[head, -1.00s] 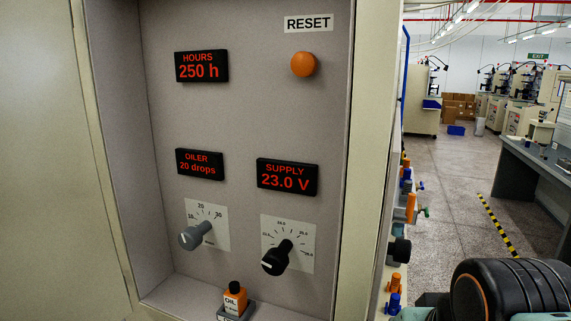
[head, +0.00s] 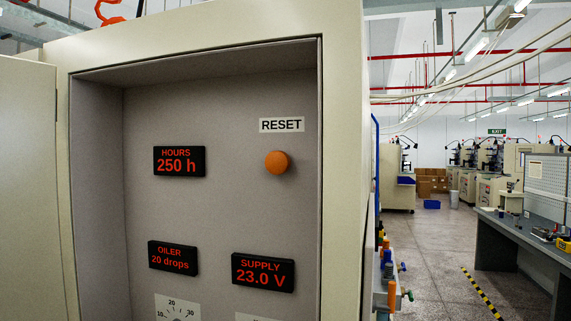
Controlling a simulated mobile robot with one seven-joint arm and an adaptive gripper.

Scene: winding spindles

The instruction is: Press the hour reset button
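The orange round reset button (head: 276,162) is on the back panel of an open cabinet, under a white RESET label (head: 282,125). The hours display (head: 179,161) to its left reads 250 h in red. My gripper is not in view, and nothing touches the button.
The oiler display (head: 173,258) reads 20 drops and the supply display (head: 263,272) reads 23.0 V. A dial plate (head: 178,308) is cut off at the bottom. The cabinet's right frame edge (head: 342,180) borders the recess. A workbench (head: 515,236) and open floor lie to the right.

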